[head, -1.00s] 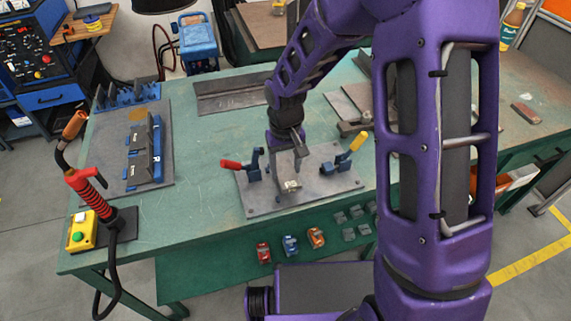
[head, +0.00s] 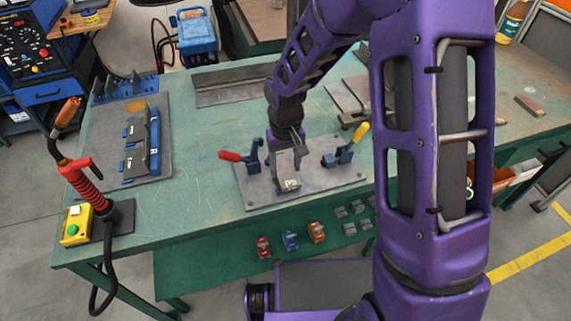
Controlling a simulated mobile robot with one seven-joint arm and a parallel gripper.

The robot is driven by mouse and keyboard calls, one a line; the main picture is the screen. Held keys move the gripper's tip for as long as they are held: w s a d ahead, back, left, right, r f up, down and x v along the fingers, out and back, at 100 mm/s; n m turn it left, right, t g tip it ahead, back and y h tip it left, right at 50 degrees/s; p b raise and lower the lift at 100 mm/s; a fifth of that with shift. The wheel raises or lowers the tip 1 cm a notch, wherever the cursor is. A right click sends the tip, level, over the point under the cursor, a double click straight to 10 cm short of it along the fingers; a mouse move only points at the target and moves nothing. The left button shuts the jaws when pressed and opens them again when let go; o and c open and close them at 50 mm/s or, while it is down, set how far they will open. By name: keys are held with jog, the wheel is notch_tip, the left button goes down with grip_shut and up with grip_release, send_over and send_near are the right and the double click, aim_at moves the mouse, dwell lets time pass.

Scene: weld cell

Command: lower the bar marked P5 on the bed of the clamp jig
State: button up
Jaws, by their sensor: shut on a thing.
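The clamp jig is a grey plate (head: 330,192) on the green bench, with a red-handled toggle clamp (head: 252,158) at left and a yellow-handled one (head: 345,152) at right. Both handles lean outward. My gripper (head: 289,170) is between the two clamps, shut on the grey bar marked P5 (head: 290,185). The bar's pale marked end faces the camera. My fingers and wrist hide part of the bar and the middle of the jig. I cannot tell whether the bar touches the bed.
A dark plate with blue fixtures (head: 141,150) lies at left, beside a red-handled tool (head: 88,185) and a yellow button box (head: 75,226). An angle profile (head: 235,88) and grey plates (head: 350,97) lie behind. Small coloured parts (head: 290,239) are on the lower shelf.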

jog(key=shift+f, duration=0.2)
jog(key=o, duration=1.4)
notch_tip(320, 180, up, 17)
jog(key=shift+r+p, duration=0.2)
jog(key=shift+p, duration=0.95)
